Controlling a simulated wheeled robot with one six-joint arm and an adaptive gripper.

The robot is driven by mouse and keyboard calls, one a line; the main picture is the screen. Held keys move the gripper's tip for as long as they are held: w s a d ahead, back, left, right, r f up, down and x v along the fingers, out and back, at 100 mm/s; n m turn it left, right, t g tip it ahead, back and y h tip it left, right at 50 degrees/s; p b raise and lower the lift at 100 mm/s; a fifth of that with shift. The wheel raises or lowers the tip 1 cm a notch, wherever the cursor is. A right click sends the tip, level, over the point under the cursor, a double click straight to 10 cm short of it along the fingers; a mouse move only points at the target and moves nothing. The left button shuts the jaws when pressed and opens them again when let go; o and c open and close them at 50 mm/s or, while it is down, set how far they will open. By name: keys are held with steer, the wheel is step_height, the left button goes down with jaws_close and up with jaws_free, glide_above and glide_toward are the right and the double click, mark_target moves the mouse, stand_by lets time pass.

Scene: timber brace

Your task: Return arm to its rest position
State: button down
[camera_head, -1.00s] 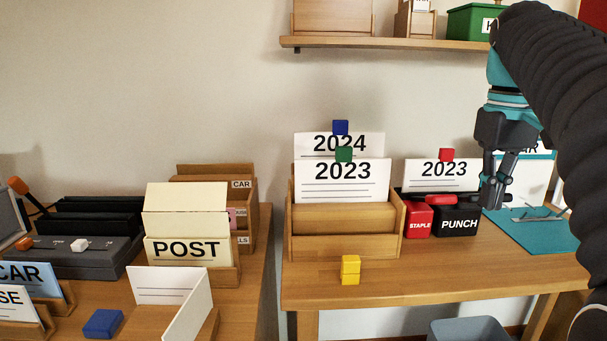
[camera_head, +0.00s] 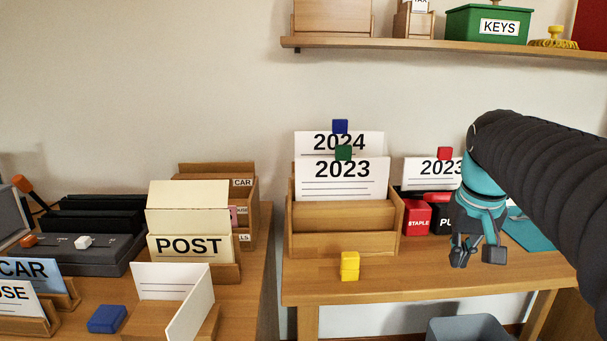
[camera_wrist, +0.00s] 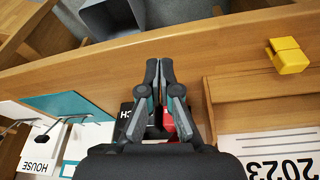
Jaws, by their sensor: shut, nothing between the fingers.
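My gripper (camera_head: 463,262) hangs at the end of my black-sleeved arm, over the right part of the right-hand table in the head view. It points down, in front of the red STAPLE box (camera_head: 416,219) and the black PUNCH box (camera_head: 441,218), whose label my arm partly covers. In the wrist view my gripper (camera_wrist: 159,64) has its fingertips close together with nothing between them. The wooden table (camera_wrist: 110,75) lies below it.
A wooden file box (camera_head: 345,244) holds cards marked 2023 and 2024. A yellow block (camera_head: 349,266) sits at the table's front edge. A grey bin (camera_head: 468,328) stands below. A shelf (camera_head: 400,44) with a green KEYS box (camera_head: 487,25) runs above.

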steer(key=s+a+f+n+t, duration=0.1)
steer(key=s+a+f, duration=0.4)
steer(key=s+f, duration=0.1)
steer(key=s+a+f+n+t, duration=0.1)
steer(key=s+a+f, duration=0.5)
steer(key=s, duration=0.3)
steer(key=shift+t+y, duration=0.3)
steer(key=shift+y, duration=0.1)
